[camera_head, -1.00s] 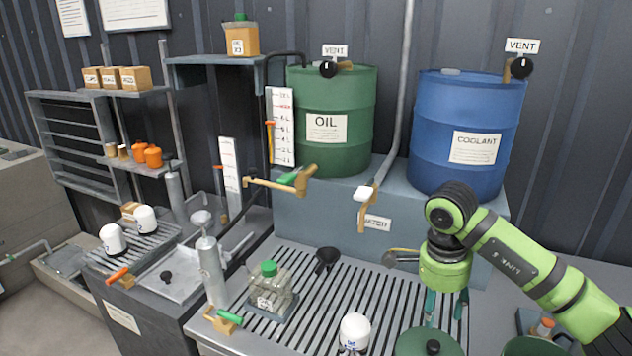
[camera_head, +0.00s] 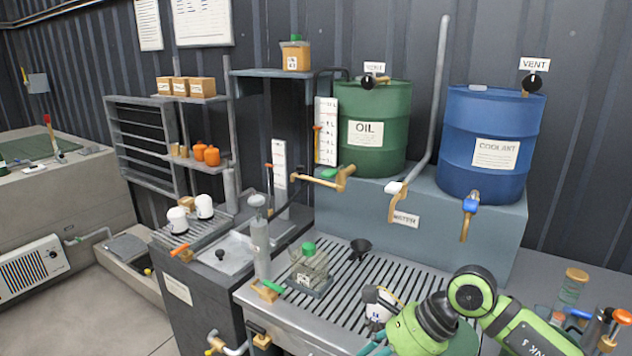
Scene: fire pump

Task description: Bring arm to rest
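My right arm (camera_head: 520,330), green with dark joints, comes in from the lower right over the slatted bench. Its gripper (camera_head: 371,347) points to the lower left at the bottom edge. Only parts of its teal fingers show, so I cannot tell whether it is open or shut. It appears just in front of a white filter (camera_head: 377,304) on the bench; contact is unclear. My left gripper is not in view.
The slatted bench (camera_head: 345,324) carries a clear green-capped container (camera_head: 309,268) and a black funnel (camera_head: 361,248). Green oil (camera_head: 375,155) and blue coolant (camera_head: 487,180) drums stand behind. Jars (camera_head: 572,285) stand at right. Floor (camera_head: 85,315) is clear at lower left.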

